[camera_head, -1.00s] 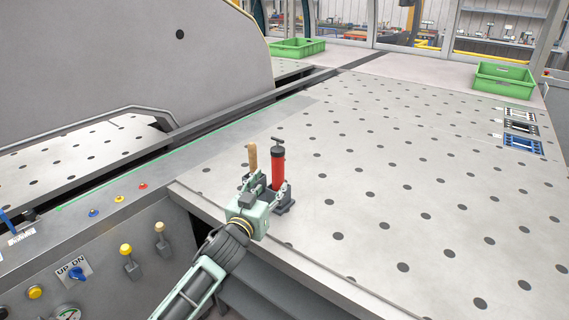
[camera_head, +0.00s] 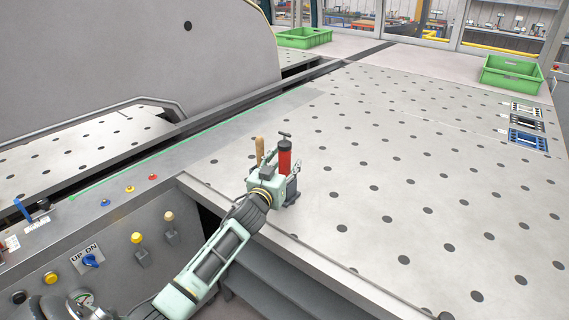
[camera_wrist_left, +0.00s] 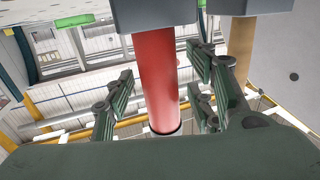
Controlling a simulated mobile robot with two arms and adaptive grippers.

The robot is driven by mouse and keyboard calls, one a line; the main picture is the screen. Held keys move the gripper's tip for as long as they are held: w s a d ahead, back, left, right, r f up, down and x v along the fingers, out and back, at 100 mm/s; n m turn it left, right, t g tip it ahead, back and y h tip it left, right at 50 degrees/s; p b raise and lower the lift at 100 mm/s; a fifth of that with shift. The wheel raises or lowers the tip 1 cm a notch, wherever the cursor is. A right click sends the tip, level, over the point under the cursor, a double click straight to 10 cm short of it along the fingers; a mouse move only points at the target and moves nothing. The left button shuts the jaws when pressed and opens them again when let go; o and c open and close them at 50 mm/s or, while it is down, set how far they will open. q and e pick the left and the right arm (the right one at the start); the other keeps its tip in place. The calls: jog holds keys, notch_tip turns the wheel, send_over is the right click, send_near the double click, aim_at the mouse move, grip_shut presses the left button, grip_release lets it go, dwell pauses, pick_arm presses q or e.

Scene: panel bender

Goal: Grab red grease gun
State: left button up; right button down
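The red grease gun (camera_head: 285,160) stands upright near the front edge of the perforated table, with a dark cap and T-handle on top. My left gripper (camera_head: 281,178) is at its lower part and hides some of it. In the left wrist view the red barrel (camera_wrist_left: 160,80) lies between the spread fingers, with narrow gaps on both sides, so the gripper looks open around it. My right gripper is not in view.
The perforated table (camera_head: 400,150) is clear to the right and behind. Green crates (camera_head: 511,76) (camera_head: 304,38) stand at the back. A control panel with buttons and levers (camera_head: 137,238) is at the front left. A large grey machine panel (camera_head: 120,50) rises at left.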

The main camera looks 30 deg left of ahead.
pick_arm(q)
grip_shut()
jog(key=shift+w+r, duration=0.1)
jog(key=shift+r, duration=0.05)
dwell(0.4)
